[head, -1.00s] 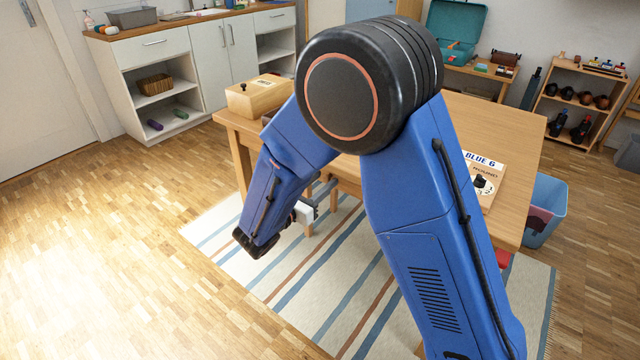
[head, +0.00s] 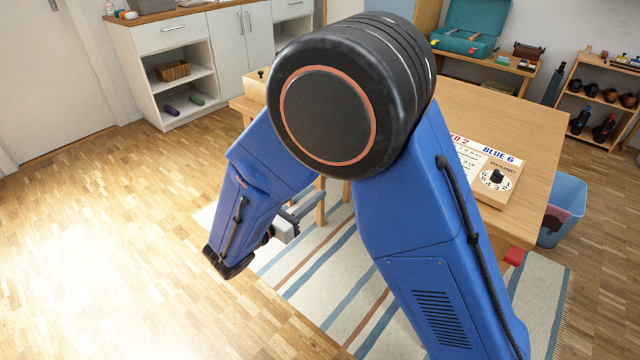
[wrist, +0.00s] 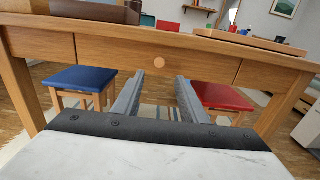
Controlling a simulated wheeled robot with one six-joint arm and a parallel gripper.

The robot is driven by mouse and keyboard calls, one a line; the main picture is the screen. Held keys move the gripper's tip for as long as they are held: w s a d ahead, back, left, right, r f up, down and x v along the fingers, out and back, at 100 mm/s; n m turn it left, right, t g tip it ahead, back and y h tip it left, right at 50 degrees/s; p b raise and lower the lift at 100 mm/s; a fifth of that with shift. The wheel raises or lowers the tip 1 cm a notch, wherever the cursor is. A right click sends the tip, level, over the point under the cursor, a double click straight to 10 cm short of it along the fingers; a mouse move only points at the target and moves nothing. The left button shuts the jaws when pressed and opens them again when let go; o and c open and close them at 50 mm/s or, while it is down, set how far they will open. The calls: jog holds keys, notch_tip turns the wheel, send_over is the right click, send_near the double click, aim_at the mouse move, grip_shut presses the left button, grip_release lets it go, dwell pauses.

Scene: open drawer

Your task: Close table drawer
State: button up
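The wooden table (head: 520,125) stands behind my arm in the head view. In the wrist view, its drawer (wrist: 110,55) is a wooden front with a round knob (wrist: 159,64), set between two seams in the table's front. I cannot tell how far the drawer stands out. My gripper (wrist: 157,82) is open and empty, with its two grey fingers pointing at the drawer front just below the knob. The fingers look apart from the front. In the head view my arm hides the drawer, and only part of the gripper shows at lower left.
A blue stool (wrist: 80,80) and a red stool (wrist: 222,97) stand under the table. A scoreboard (head: 485,165) lies on the tabletop. A blue bin (head: 563,210) stands to the right. A striped rug (head: 330,285) covers the floor; open floor lies left.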

jog(key=shift+v, duration=2.75)
